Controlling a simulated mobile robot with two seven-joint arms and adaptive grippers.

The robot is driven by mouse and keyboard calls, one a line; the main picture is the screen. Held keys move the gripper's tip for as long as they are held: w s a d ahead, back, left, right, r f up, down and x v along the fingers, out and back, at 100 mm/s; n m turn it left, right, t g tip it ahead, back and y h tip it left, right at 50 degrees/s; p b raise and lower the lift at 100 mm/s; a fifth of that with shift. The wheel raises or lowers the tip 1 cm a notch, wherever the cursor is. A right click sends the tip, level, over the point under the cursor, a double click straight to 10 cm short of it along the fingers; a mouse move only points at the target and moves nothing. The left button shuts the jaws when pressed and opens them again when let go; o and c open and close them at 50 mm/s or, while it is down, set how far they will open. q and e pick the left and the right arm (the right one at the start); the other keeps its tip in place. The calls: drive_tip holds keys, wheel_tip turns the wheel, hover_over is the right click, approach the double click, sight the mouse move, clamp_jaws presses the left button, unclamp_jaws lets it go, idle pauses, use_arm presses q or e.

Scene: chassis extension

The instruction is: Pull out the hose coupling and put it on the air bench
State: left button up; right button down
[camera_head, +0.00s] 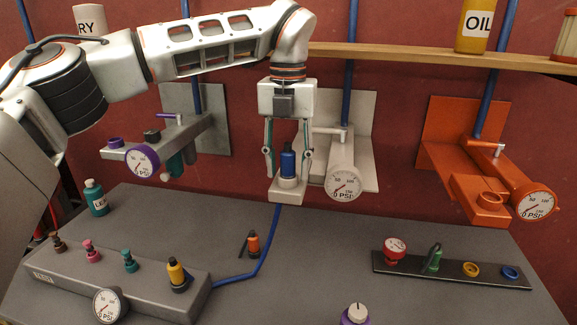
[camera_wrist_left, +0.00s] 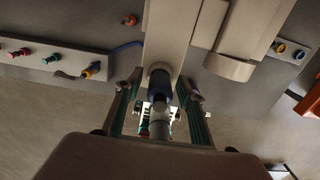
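A blue coupling with a dark top (camera_head: 288,160) stands upright in a pale socket (camera_head: 288,183) on the light grey wall station. My left gripper (camera_head: 288,150) points down over it, with a finger on each side and a gap between finger and coupling. The left wrist view also shows the blue coupling (camera_wrist_left: 160,84) between the two spread fingers (camera_wrist_left: 160,100). A grey block, probably the air bench (camera_head: 125,285), lies at the left of the table, its label hard to read; a yellow and black coupling (camera_head: 177,272) stands on its right end. My right gripper is out of view.
A blue hose (camera_head: 262,260) runs from below the pale socket to the grey block. A small orange fitting (camera_head: 253,243) stands mid-table. A dark strip (camera_head: 450,272) with several fittings lies right. Purple-gauge and orange stations (camera_head: 490,190) flank the light one. The table's centre is mostly clear.

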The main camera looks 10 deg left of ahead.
sight(288, 151)
use_arm(q)
drive_tip(key=shift+p, duration=0.6)
idle(0.5)
drive_tip(key=shift+c, duration=0.4)
clamp_jaws()
drive_tip(key=o, duration=0.6)
unclamp_jaws()
drive_tip(key=shift+r, duration=0.1)
wheel_tip(288, 151, up, 12)
drive_tip(key=shift+f, duration=0.1)
